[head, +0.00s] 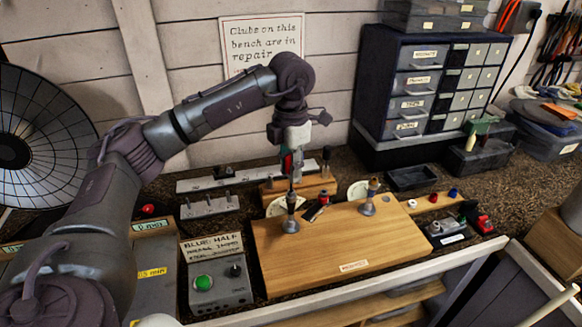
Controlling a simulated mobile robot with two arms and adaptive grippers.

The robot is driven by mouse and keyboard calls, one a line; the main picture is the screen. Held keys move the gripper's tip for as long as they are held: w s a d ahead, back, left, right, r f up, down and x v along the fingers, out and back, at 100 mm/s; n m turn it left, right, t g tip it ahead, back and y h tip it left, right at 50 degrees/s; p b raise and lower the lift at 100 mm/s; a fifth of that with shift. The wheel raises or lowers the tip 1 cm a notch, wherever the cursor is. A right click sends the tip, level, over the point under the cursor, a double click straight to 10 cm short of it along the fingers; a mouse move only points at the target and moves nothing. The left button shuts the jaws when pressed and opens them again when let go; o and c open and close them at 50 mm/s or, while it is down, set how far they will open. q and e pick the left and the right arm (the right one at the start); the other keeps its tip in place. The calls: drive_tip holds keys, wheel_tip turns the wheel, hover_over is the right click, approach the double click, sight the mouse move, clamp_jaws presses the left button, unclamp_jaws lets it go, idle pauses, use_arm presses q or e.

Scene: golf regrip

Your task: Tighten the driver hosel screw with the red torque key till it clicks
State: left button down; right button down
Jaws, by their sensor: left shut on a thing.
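My left gripper (292,172) reaches in from the left and points down over the back left of the wooden board. It is shut on a slim tool with a red part (287,163), which looks like the red torque key. Directly below stands a metal hosel-like post (291,216) on the board. The tool's lower end lines up with this post, but I cannot tell whether it is seated. A second post with a brownish top (369,198) stands to the right. A pale fan-shaped dial lies behind each post. My right gripper is not in view.
The wooden board (345,245) has a clear front half. A small dark and red item (317,209) lies between the posts. A grey box with a green button (203,283) stands at the front left. A drawer cabinet (425,90) stands at the back right.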

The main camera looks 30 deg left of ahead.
use_arm(q)
drive_tip(key=m, duration=0.5)
drive_tip(key=m, duration=0.3)
drive_tip(key=shift+m+b, duration=0.4)
drive_tip(key=shift+m, duration=1.1)
drive_tip(key=shift+f+m, duration=0.1)
drive_tip(key=shift+m, duration=0.9)
drive_tip(key=m, duration=0.3)
drive_tip(key=shift+m+b, duration=0.3)
drive_tip(key=shift+m, duration=0.1)
